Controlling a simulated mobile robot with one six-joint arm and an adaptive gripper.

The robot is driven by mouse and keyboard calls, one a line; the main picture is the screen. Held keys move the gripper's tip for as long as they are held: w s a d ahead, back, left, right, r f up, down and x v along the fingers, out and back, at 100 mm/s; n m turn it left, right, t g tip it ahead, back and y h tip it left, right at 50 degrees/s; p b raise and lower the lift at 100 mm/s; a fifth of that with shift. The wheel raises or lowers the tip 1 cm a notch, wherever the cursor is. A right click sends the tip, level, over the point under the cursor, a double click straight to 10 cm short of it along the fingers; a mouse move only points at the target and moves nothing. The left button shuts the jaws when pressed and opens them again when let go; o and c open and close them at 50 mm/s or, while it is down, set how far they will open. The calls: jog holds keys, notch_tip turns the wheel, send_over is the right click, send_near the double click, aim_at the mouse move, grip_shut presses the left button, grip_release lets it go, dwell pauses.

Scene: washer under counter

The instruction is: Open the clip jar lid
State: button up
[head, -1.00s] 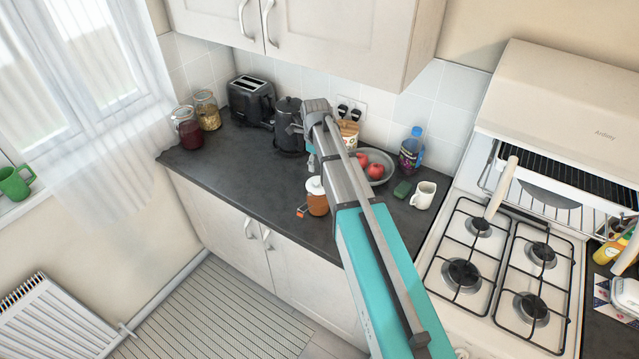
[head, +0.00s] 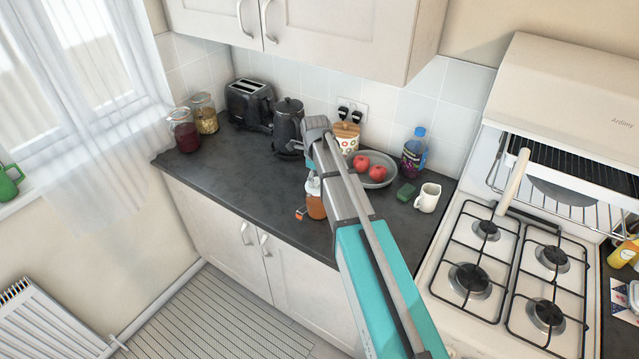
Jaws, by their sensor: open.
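A small jar with amber-orange contents (head: 316,207) stands near the counter's front edge in the head view, with a small orange piece at its left side. My arm covers part of it, and its lid is mostly hidden. Two larger glass jars with lids stand at the back left: one with dark red contents (head: 186,136) and one with pale yellow contents (head: 205,119). I cannot tell their clips clearly. My gripper (head: 312,165) is open, close above the small jar and largely hidden by my arm. I see nothing held in it.
A black kettle (head: 287,127) and toaster (head: 250,103) stand behind. A grey bowl with red apples (head: 381,183), green sponge (head: 406,192), white mug (head: 428,198) and bottle (head: 414,153) are to the right. The hob (head: 505,270) lies farther right. The left counter (head: 215,170) is clear.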

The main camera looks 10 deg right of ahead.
jog(key=shift+f, duration=0.35)
